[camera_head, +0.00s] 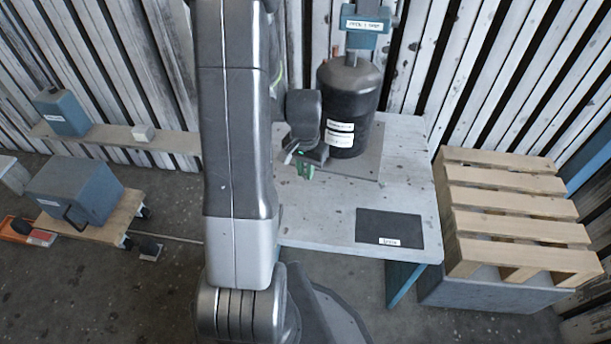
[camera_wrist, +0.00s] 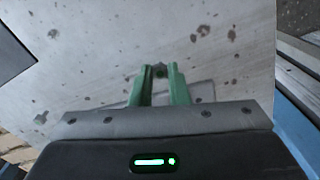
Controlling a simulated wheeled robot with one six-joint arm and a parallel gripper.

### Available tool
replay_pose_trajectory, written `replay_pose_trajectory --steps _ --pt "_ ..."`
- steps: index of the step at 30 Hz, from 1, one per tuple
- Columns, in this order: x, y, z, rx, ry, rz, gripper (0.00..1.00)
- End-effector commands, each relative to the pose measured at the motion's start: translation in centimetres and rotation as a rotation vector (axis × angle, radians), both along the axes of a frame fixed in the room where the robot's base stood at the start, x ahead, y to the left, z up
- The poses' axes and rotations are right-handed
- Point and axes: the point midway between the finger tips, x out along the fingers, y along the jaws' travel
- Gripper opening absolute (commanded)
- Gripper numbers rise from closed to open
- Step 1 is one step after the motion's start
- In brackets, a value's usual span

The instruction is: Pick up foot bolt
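The black cylindrical blower housing (camera_head: 349,90) stands upright on a grey base plate (camera_head: 364,168) on the table. My gripper (camera_head: 305,171) is low beside the left front of the housing, fingers down near the plate's edge. In the wrist view, my gripper's green fingertips (camera_wrist: 160,68) are close together on a small dark piece, which looks like the foot bolt (camera_wrist: 160,72). It fills the gap between the tips. Its lower part is hidden, and I cannot tell whether it touches the surface below. I cannot make out the bolt in the head view.
The pale table (camera_head: 330,215) has a dark labelled mat (camera_head: 389,228) at its front right. A teal labelled unit (camera_head: 366,24) is above the housing. A wooden pallet (camera_head: 510,205) is on the right. A grey box (camera_head: 78,190) on a dolly is on the left. The table's front is mostly clear.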

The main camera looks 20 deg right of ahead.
Motion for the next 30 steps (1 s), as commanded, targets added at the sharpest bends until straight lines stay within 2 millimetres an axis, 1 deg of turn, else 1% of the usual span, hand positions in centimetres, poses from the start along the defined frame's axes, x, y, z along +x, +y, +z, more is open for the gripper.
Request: replay_pose_trajectory --steps 6,9,11,18,21,25,30 --pt "0.0 0.0 0.0 -0.001 -0.001 0.0 0.04" --pt "0.0 0.0 0.6 -0.001 -0.002 0.0 0.04" --pt "0.1 0.0 1.4 -0.002 -0.003 0.0 0.04" --pt "0.1 0.0 6.3 -0.002 -0.004 0.0 0.04" --pt "0.0 0.0 8.0 -0.002 -0.003 0.0 0.04" --pt "0.0 0.0 9.5 -0.001 -0.002 0.0 0.04" --pt "0.0 0.0 10.1 0.0 0.0 0.0 0.04"
